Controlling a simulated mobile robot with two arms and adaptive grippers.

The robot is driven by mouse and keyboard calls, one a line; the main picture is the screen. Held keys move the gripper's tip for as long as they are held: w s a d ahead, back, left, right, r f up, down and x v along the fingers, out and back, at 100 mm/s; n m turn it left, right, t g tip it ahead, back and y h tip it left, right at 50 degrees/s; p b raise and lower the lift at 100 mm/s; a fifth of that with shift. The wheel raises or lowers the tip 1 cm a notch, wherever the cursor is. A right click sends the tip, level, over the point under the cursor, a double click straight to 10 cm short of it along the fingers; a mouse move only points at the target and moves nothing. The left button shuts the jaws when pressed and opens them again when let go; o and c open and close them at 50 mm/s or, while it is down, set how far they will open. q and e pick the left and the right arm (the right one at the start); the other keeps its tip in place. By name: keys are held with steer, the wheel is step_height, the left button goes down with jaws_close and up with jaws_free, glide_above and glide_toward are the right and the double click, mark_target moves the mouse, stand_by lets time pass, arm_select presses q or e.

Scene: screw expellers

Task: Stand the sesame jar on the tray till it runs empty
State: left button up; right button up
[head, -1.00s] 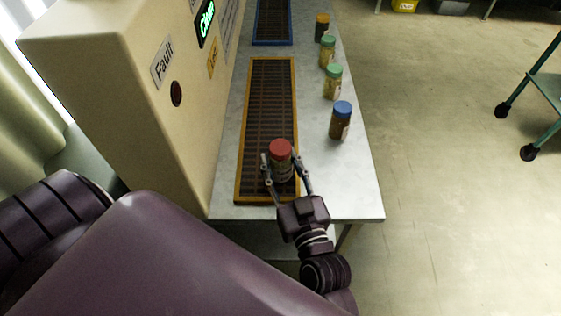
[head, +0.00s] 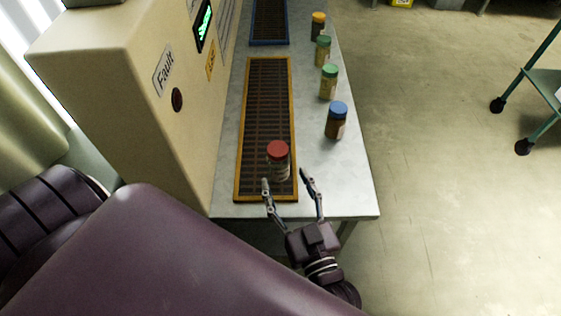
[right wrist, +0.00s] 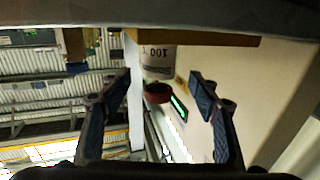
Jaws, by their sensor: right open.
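A jar with a red lid (head: 278,160) stands upright on the near end of the orange-framed tray (head: 237,165), which has a dark grid. I cannot read in the head view whether it is the sesame jar. In the right wrist view the jar (right wrist: 158,62) appears upside down, with "100" on its pale label. My right gripper (head: 285,178) is open, on the near side of the jar, its fingers apart and not holding it. It also shows open in the right wrist view (right wrist: 160,88). My left gripper is not in view.
Jars with blue (head: 336,120), green (head: 328,82), green (head: 322,50) and yellow (head: 318,26) lids stand along the bench's right side. A blue-framed tray (head: 270,42) lies farther back. A beige machine (head: 130,90) with a Fault label borders the left. A wheeled cart (head: 540,105) stands right.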

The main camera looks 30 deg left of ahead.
steer(key=p+v, duration=0.1)
steer(key=v, duration=0.4)
steer(key=shift+s+d, duration=0.25)
steer(key=shift+d, duration=0.05)
